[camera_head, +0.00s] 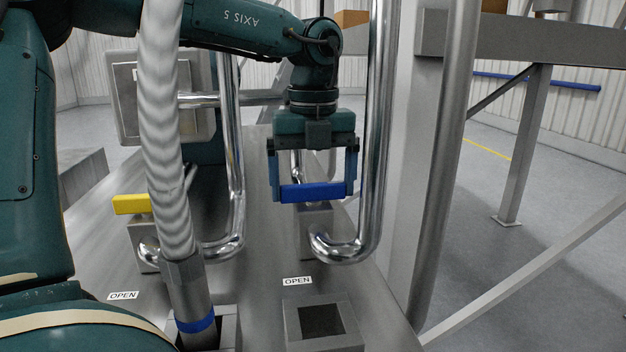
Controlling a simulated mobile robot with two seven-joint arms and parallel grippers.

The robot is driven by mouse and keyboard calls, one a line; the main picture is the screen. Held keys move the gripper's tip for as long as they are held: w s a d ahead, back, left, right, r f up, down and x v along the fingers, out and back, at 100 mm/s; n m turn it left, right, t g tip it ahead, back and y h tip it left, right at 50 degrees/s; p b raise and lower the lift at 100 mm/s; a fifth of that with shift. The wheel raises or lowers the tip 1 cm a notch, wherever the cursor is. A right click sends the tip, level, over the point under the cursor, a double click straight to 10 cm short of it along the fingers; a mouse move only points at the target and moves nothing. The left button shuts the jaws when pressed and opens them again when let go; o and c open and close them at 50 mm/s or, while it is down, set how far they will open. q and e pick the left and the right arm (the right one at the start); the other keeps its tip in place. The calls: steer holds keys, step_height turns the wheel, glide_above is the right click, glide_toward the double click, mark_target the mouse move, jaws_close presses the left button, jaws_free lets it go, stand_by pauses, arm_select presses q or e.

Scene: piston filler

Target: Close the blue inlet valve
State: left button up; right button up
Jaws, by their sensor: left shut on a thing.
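The blue inlet valve handle (311,193) is a short blue bar lying across the picture, above a metal block and behind an "OPEN" label (297,281). My left gripper (313,190) points down over it, with one finger at each end of the bar. It is shut on the blue handle. The valve body under the handle is partly hidden. My right gripper is not in view.
A yellow valve handle (131,204) stands to the left, with its own "OPEN" label (123,295). A ribbed white hose (166,120) runs down in front. Shiny bent pipes (378,130) rise close on the right of the gripper. A square socket (321,321) is in front.

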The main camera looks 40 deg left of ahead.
mark_target(312, 184)
arm_select(q)
steer(key=o, duration=0.7)
steer(key=shift+r, duration=0.1)
step_height(312, 184, up, 13)
steer(key=p, duration=0.2)
stand_by(0.3)
